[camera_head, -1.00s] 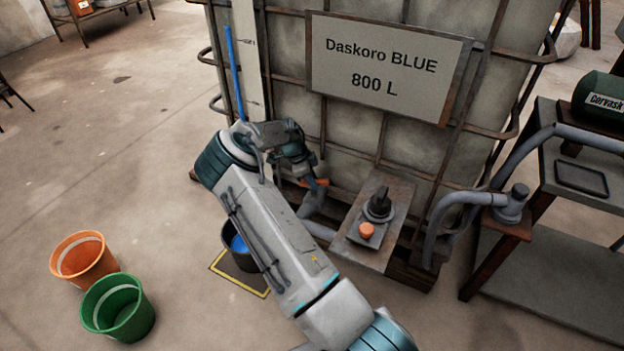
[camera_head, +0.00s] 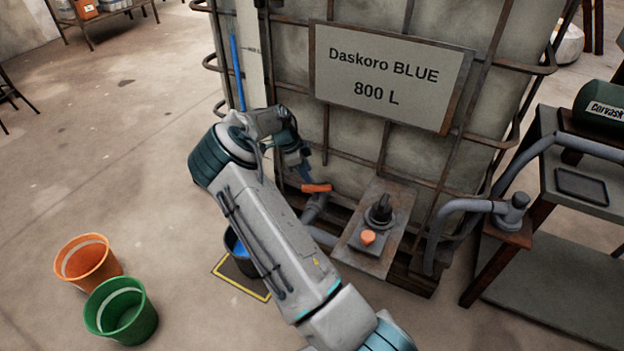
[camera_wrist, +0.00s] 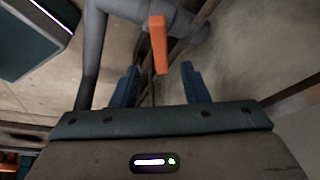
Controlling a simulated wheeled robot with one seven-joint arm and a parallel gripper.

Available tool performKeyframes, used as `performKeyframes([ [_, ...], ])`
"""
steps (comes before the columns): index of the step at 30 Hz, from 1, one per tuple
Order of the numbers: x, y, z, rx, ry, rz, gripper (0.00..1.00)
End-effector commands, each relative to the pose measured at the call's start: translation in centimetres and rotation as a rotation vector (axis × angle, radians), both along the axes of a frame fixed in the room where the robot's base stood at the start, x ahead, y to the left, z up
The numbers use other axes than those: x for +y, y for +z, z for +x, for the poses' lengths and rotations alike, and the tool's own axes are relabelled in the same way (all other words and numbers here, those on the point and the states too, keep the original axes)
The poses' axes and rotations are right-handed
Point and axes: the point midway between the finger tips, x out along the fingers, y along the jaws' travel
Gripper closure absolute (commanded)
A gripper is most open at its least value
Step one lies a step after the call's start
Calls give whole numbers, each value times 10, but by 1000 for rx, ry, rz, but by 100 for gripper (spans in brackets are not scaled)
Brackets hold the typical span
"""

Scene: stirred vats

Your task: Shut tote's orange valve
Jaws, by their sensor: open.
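The tote (camera_head: 390,130) is a caged grey tank with a "Daskoro BLUE 800 L" sign (camera_head: 393,75). Its orange valve handle (camera_head: 316,188) sits on a grey pipe low on the front. In the wrist view the orange handle (camera_wrist: 158,44) stands beyond the fingertips, roughly in line with the gap between them. My gripper (camera_wrist: 160,80) is open and empty, its two blue fingers apart on either side. In the head view my gripper (camera_head: 303,176) is just above and left of the handle, partly hidden by my wrist.
A dark bucket with blue liquid (camera_head: 236,255) stands on a yellow-edged floor square, partly behind my arm. A panel with a black knob (camera_head: 380,212) and an orange button (camera_head: 367,237) is right of the valve. Orange (camera_head: 88,262) and green (camera_head: 120,310) buckets stand left.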

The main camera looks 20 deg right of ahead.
Motion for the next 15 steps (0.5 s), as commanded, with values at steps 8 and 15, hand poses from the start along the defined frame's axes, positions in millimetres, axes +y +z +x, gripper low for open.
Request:
performKeyframes([
  [8, 19, 50, 8, -1, 0, 1, 59],
  [15, 24, 62, 10, 1, -1, -1, 59],
])
